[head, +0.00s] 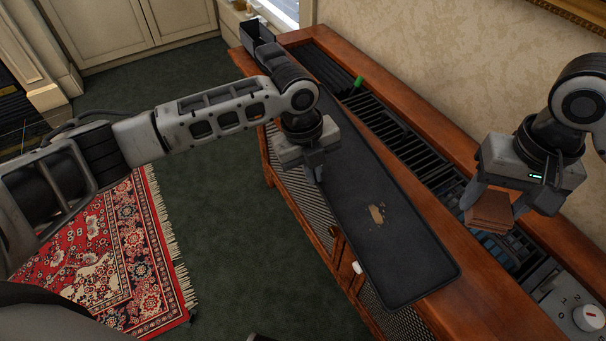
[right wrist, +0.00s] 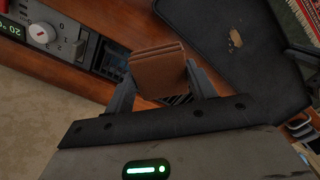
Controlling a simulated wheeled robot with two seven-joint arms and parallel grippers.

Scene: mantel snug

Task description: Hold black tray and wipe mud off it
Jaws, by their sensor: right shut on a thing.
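The long black tray (head: 390,255) lies on top of a wooden cabinet, its near side sticking out past the cabinet's front edge. A tan mud patch (head: 377,214) is on its middle; the patch also shows in the right wrist view (right wrist: 235,38). My left gripper (head: 316,172) points down at the tray's left edge; its fingers are partly hidden, so I cannot tell whether they grip the rim. My right gripper (head: 490,208) is shut on a brown folded cloth-like block (right wrist: 157,72), held to the right of the tray, apart from the mud.
Black slatted grilles (head: 410,140) run along the cabinet (head: 490,310) behind the tray. A small green object (head: 358,82) lies near the grille. A control panel with a white knob (head: 588,317) is at lower right. A black open box (head: 257,32) stands at the far end.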

